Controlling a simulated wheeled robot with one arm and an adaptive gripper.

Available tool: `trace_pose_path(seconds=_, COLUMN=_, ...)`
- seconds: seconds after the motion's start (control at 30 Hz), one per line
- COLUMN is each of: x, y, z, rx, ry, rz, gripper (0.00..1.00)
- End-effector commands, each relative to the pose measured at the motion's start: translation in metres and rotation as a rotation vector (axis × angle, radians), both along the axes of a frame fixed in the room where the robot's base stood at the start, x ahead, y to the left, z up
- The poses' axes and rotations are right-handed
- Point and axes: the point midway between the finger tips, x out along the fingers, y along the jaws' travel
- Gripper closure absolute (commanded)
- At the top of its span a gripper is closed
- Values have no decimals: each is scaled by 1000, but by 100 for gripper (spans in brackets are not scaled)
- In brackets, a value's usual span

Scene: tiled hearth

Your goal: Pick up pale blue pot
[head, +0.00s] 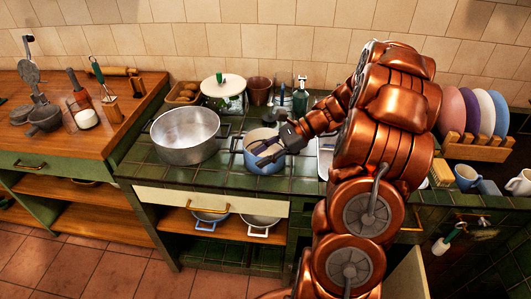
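The pale blue pot (262,168) stands upright on the green tiled top, near its front edge and right of a large metal pot. Its inside looks light, and a handle shows at its left side. My arm reaches in from the right, and my gripper (262,154) is over the pot's opening, covering its right part and some of the rim. Two fingers show with a gap between them, and nothing is seen held in them. Whether a finger touches the rim or reaches inside cannot be told.
The large metal pot (185,136) stands close on the left. Behind are a lidded green pot (223,94), a brown pot (259,91) and a green bottle (300,101). A plate rack (478,149) and a blue mug (467,177) are at right. Free tiles lie in front.

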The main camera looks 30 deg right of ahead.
Motion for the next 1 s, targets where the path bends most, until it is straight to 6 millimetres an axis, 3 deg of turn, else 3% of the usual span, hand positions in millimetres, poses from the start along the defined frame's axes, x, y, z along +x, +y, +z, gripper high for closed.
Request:
trace_pose_path(seconds=0.03, x=3, y=-19, z=-6, rx=38, ry=12, rz=-63, gripper=64)
trace_pose_path(seconds=0.2, x=11, y=-68, z=-17, rx=132, ry=31, rz=-219, gripper=64)
trace_pose_path(seconds=0.4, x=13, y=-94, z=-25, rx=186, ry=40, rz=-302, gripper=64)
trace_pose_path(seconds=0.57, x=19, y=-89, z=-29, rx=193, ry=41, rz=-313, gripper=64)
trace_pose_path(seconds=1.0, x=35, y=-51, z=-52, rx=190, ry=43, rz=-310, gripper=64)
